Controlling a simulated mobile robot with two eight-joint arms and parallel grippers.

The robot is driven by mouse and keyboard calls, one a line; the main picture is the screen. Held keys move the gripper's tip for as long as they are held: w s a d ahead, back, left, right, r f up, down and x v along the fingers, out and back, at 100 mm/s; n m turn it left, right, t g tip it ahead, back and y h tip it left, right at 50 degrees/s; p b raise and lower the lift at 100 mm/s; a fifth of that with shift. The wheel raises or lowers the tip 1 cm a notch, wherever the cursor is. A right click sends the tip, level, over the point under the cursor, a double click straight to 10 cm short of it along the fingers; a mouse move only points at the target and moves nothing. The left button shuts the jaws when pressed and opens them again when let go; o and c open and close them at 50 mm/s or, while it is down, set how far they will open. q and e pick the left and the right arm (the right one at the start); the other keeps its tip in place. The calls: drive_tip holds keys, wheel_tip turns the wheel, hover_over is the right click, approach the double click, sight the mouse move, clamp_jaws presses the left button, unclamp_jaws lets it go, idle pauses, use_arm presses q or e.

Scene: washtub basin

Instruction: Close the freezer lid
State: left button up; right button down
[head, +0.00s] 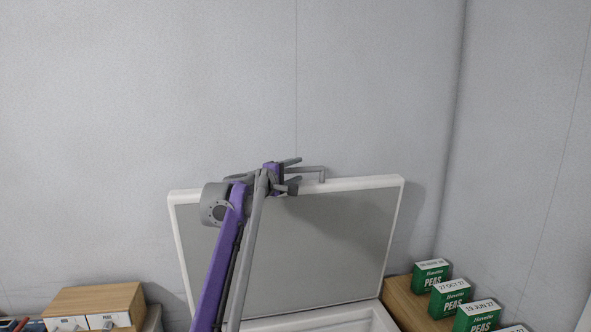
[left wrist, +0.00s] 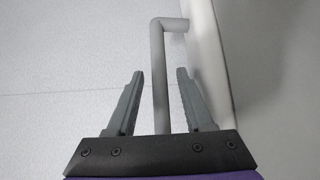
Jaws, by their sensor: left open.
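The freezer lid (head: 330,245) stands raised, a grey inner panel with a white rim, leaning near the back wall in the head view. A grey bar handle (head: 316,168) sticks up at its top edge. My left gripper (head: 297,173) is at that top edge, open, with the handle between its fingers. In the left wrist view the handle (left wrist: 158,60) runs between the two open fingers (left wrist: 160,75), with a visible gap on both sides. The white lid edge (left wrist: 205,50) is just right of the fingers. The freezer body (head: 345,322) shows only at the bottom. My right gripper is not in view.
Several green pea boxes (head: 450,297) stand on a wooden surface (head: 405,297) to the right of the freezer. A wooden box (head: 98,298) with white labelled fronts is at lower left. The grey wall (head: 150,90) is close behind the lid.

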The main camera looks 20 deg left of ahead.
use_arm(q)
drive_tip(key=shift+w, duration=0.15)
clamp_jaws()
idle(1.4)
